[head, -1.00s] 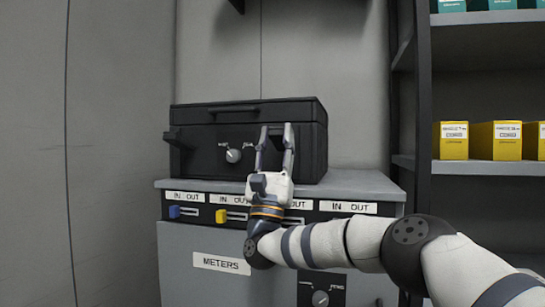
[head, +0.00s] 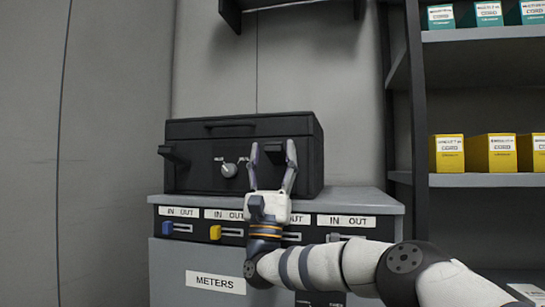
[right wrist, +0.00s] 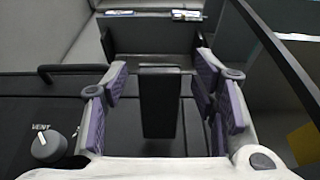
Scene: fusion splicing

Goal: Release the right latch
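A black case (head: 240,150) sits closed on top of the grey cabinet. Its left latch (head: 174,155) juts from the front at the left. The right latch (head: 276,152) shows between the fingertips of my right gripper (head: 273,158). In the right wrist view, that latch is a dark block (right wrist: 160,105) standing between the spread purple-padded fingers of my right gripper (right wrist: 160,95). A gap shows on both sides, so the gripper is open around it and not clamping. My left gripper is out of view.
A round grey knob (head: 229,170) is on the case front, left of my gripper. The cabinet (head: 175,270) below has IN/OUT sliders, including a blue (head: 168,228) and a yellow one (head: 215,232). A shelf with yellow boxes (head: 502,153) stands at the right. A dark bracket hangs above.

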